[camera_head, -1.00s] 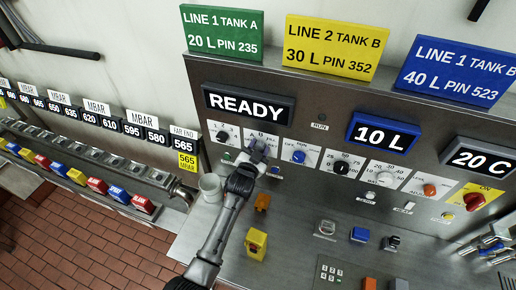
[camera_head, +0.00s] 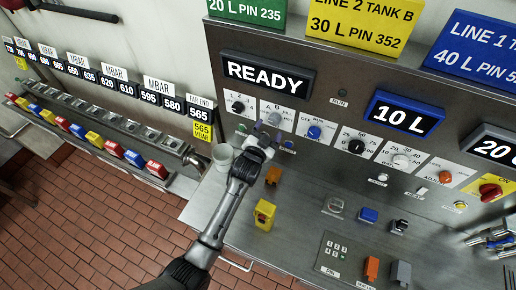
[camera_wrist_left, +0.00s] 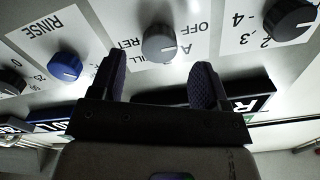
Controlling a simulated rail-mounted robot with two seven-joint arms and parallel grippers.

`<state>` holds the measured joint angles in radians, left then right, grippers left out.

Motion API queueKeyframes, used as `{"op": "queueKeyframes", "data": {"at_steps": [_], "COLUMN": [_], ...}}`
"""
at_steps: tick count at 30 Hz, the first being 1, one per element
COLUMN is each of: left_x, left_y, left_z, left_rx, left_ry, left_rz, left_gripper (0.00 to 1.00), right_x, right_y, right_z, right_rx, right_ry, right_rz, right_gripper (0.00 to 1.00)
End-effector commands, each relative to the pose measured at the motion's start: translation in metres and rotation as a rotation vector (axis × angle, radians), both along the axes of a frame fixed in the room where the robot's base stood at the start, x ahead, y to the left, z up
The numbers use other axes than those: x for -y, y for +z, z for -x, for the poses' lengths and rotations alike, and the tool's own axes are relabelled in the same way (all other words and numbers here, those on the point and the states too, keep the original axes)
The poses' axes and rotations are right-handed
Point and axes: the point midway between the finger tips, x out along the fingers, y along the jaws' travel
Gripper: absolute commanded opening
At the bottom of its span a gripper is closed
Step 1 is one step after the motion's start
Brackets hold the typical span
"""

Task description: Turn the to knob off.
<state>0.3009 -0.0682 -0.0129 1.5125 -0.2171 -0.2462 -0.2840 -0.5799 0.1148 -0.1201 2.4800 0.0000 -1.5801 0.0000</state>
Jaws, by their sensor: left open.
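A grey knob (camera_wrist_left: 158,43) sits on a white label plate with OFF, A and RET readable in the upside-down left wrist view. It also shows in the head view (camera_head: 274,118) on the panel below the READY display. I cannot read a "TO" mark, nor tell exactly where the knob points. My left gripper (camera_head: 267,135) is open and empty just below and in front of this knob. In the wrist view its two fingers (camera_wrist_left: 157,82) stand apart on either side of the knob's line, not touching it. My right gripper does not show clearly.
A blue knob (camera_head: 314,132) and a black numbered knob (camera_head: 238,106) flank the grey one. A white cup (camera_head: 223,157), an orange switch (camera_head: 273,175) and a yellow switch (camera_head: 264,213) stand on the ledge below. A row of coloured valves lies at left.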

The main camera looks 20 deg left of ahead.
Motion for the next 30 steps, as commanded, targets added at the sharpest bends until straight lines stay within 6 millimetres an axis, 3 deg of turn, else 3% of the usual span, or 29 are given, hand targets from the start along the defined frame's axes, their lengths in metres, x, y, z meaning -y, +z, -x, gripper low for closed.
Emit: {"op": "queueKeyframes", "data": {"at_steps": [6,13,19,30], "left_x": [0.001,0.002,0.002,0.002], "left_y": [-0.001,-0.001,0.000,0.000], "left_z": [0.042,0.074,0.086,0.088], "left_rx": [0.000,0.000,-0.001,0.000], "left_ry": [0.000,-0.001,0.000,0.000], "left_rz": [0.000,0.001,0.001,0.001], "left_gripper": [0.69,0.69,0.69,0.69], "right_x": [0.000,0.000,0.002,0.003], "right_y": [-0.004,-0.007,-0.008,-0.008], "right_z": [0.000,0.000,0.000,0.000], "right_rx": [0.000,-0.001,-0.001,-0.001], "right_ry": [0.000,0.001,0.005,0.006], "right_rz": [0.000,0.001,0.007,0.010], "right_gripper": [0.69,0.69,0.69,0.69]}}
